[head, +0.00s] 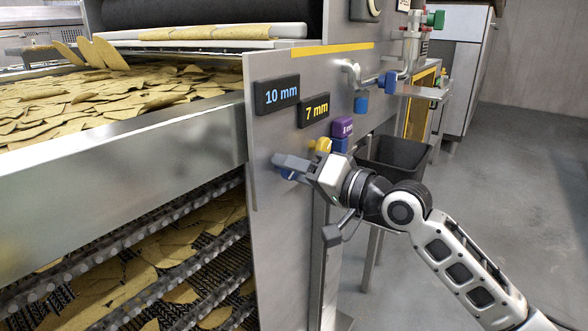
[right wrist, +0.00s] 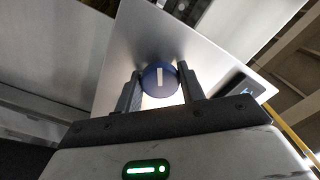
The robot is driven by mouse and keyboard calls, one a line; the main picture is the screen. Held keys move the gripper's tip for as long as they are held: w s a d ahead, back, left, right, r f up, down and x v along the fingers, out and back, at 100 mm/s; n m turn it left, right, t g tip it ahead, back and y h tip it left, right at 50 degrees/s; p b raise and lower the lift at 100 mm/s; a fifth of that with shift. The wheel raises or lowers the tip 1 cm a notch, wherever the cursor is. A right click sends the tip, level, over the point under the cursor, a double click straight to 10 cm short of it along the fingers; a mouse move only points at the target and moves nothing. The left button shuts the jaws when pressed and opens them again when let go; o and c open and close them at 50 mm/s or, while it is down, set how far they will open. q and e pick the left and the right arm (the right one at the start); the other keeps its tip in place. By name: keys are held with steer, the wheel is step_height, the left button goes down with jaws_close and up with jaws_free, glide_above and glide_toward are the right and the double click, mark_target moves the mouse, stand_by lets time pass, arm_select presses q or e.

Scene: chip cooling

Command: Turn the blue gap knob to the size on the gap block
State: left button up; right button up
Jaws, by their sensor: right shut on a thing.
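The blue knob (head: 288,174) is on the steel panel below a display (head: 278,95) reading 10 mm in blue. My right gripper (head: 291,168) is at this knob and hides most of it in the head view. In the right wrist view the round knob (right wrist: 151,83) sits between the two fingers of my right gripper (right wrist: 160,82), which are shut on it. Its white pointer line stands nearly upright there. A purple gap block (head: 342,127) at the panel's right edge has a small label that seems to read 8 mm. My left gripper is out of view.
A yellow knob (head: 323,145) sits close above my right gripper, under a display (head: 314,110) reading 7 mm in yellow. A black bin (head: 395,155) stands behind my wrist. Conveyors with chips (head: 110,105) run left of the panel. Open floor lies at right.

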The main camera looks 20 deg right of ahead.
steer(key=shift+n, duration=0.3)
steer(key=n, duration=0.3)
steer(key=shift+n+b, duration=0.4)
steer(key=n, duration=0.2)
steer(key=shift+n, duration=0.3)
steer(key=n, duration=0.4)
steer(key=shift+d+n, duration=0.1)
steer(key=shift+n, duration=0.2)
steer(key=n+p, duration=0.1)
steer(key=n, duration=0.1)
steer(key=shift+r+n+p, duration=0.1)
steer(key=shift+n+p, duration=0.2)
steer(key=shift+n, duration=0.1)
steer(key=n+p, duration=0.1)
steer(key=n, duration=0.1)
steer(key=shift+n, duration=0.3)
steer(key=n+p, duration=0.2)
steer(key=n, duration=0.2)
steer(key=shift+p, duration=0.3)
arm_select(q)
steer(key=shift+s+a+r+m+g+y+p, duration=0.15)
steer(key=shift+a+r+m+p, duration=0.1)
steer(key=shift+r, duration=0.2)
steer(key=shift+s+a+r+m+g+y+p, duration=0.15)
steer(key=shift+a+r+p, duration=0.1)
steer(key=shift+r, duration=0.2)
arm_select(e)
steer(key=shift+n, duration=1.4)
